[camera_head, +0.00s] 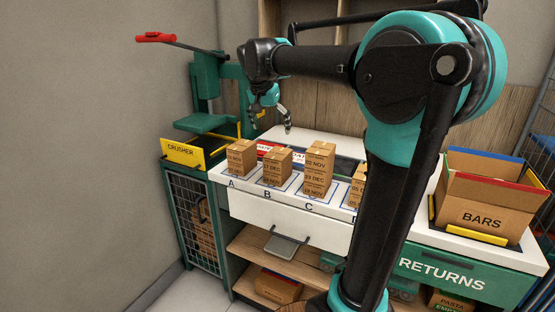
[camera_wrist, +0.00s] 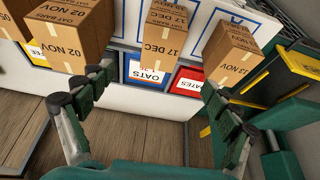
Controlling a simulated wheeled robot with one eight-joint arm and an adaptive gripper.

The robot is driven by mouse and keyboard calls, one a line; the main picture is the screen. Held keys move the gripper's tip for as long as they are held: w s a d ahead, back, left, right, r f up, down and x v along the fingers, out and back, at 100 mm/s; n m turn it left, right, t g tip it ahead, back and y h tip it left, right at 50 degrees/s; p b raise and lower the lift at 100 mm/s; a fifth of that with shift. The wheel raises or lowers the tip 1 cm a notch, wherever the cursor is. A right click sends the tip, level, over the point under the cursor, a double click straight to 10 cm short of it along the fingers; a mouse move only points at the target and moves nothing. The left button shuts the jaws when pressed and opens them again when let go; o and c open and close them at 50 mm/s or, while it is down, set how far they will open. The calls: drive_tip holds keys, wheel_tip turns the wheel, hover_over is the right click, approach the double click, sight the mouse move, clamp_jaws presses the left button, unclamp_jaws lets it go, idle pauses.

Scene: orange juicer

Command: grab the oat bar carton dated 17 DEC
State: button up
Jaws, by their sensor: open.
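The oat bar carton dated 17 DEC (camera_head: 277,166) is a small brown box standing on the white counter (camera_head: 230,178) at spot B. In the wrist view this carton (camera_wrist: 165,30) is at the top middle, with 17 DEC printed on its tape side. My gripper (camera_head: 270,122) is open and empty, above and behind the carton row in the head view. In the wrist view my gripper's fingers (camera_wrist: 157,80) are spread wide below the carton, apart from it.
Carton A (camera_head: 242,157) stands left of it; the taller carton C (camera_head: 318,167), showing 02 NOV in the wrist view (camera_wrist: 70,30), stands right. My arm partly hides carton D (camera_head: 358,185). Blue OATS (camera_wrist: 147,72) and red (camera_wrist: 188,80) bins lie behind. The BARS box (camera_head: 485,200) is right.

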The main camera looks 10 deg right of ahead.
sight(277, 154)
drive_tip(key=x, duration=1.4)
drive_tip(key=shift+w+f, duration=0.2)
drive_tip(key=shift+f, duration=0.15)
drive_tip(key=shift+f, duration=0.3)
drive_tip(key=shift+c, duration=0.3)
drive_tip(key=c, duration=1.3)
